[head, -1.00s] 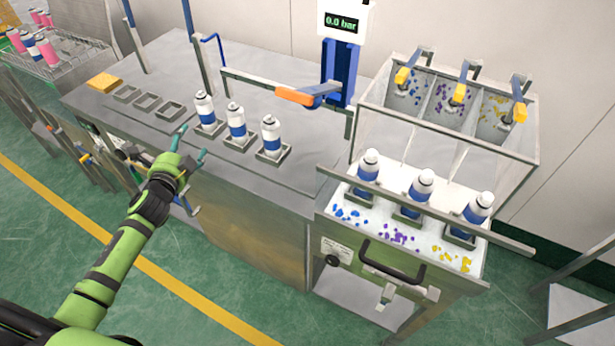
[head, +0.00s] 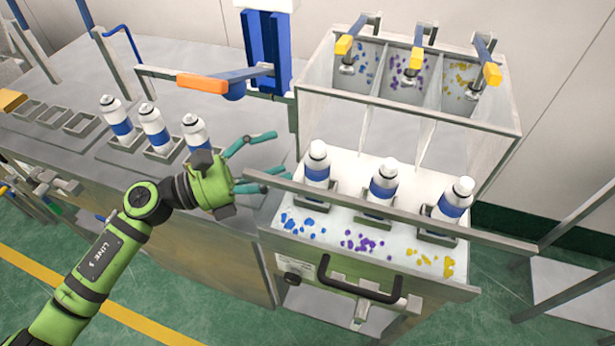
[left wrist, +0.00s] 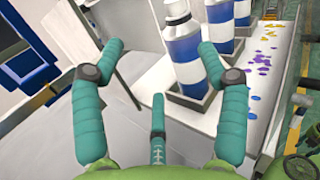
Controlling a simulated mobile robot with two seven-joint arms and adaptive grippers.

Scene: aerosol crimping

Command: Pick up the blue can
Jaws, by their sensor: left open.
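The can by the blue spots (head: 317,165) is white with a blue band and stands upright in a square holder at the left of the right-hand station. Two similar cans, one by purple spots (head: 383,182) and one by yellow spots (head: 453,200), stand to its right. My left gripper (head: 276,157) is open and empty, just left of the blue-spot can, fingers pointing toward it. In the left wrist view this can (left wrist: 182,62) shows beyond the spread fingers, nearer the right finger, with no clear contact. My right gripper is not in view.
A metal rail (head: 340,197) runs along the station's front, before the cans. A clear-walled hopper box (head: 400,110) stands behind them. Three more blue-banded cans (head: 155,128) stand in holders on the left bench, and an orange-ended lever (head: 203,84) sticks out above it.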

